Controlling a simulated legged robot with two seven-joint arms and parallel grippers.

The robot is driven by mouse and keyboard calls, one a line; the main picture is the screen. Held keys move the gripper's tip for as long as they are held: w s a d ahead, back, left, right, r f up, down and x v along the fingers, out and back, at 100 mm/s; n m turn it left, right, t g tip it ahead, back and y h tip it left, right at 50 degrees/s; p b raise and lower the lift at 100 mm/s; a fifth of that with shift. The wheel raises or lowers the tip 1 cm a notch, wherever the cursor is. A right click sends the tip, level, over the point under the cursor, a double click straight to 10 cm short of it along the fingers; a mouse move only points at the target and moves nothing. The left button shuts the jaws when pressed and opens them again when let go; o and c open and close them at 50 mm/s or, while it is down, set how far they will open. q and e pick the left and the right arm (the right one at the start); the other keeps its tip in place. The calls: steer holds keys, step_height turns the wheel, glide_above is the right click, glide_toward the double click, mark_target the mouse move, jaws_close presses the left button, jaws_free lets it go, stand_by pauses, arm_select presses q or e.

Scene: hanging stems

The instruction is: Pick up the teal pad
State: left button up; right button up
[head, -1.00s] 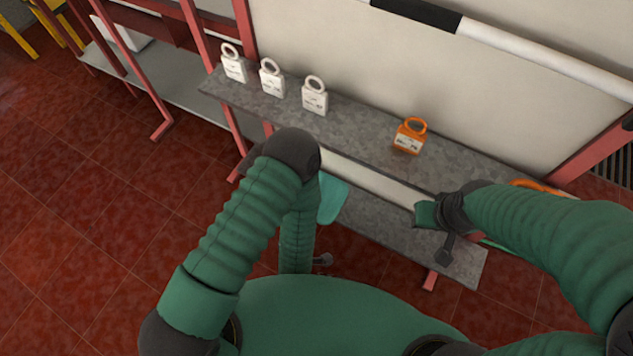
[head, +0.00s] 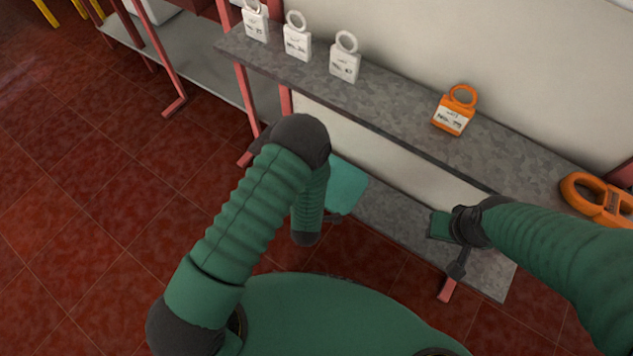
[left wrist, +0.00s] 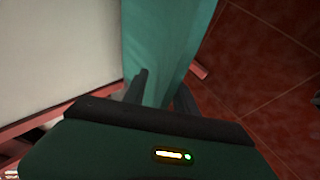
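The teal pad (head: 346,187) shows in the head view just right of my left forearm, beside the lower shelf; part of it is hidden behind that arm. In the left wrist view the teal pad (left wrist: 165,45) runs from the top edge down to the two dark fingers of my left gripper (left wrist: 162,90). The fingers are apart, with teal between them; I cannot tell whether they touch it.
The grey upper shelf (head: 400,125) holds several white ringed tags, including one near the middle (head: 345,62), an orange tag (head: 453,112) and an orange looped object (head: 598,198). The lower shelf (head: 390,222) lies below. Red tiled floor (head: 90,200) is open at the left.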

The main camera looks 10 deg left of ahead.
arm_select(q)
steer(key=shift+w, duration=0.15)
steer(key=shift+c, duration=0.3)
jaws_close()
steer(key=shift+r, duration=0.1)
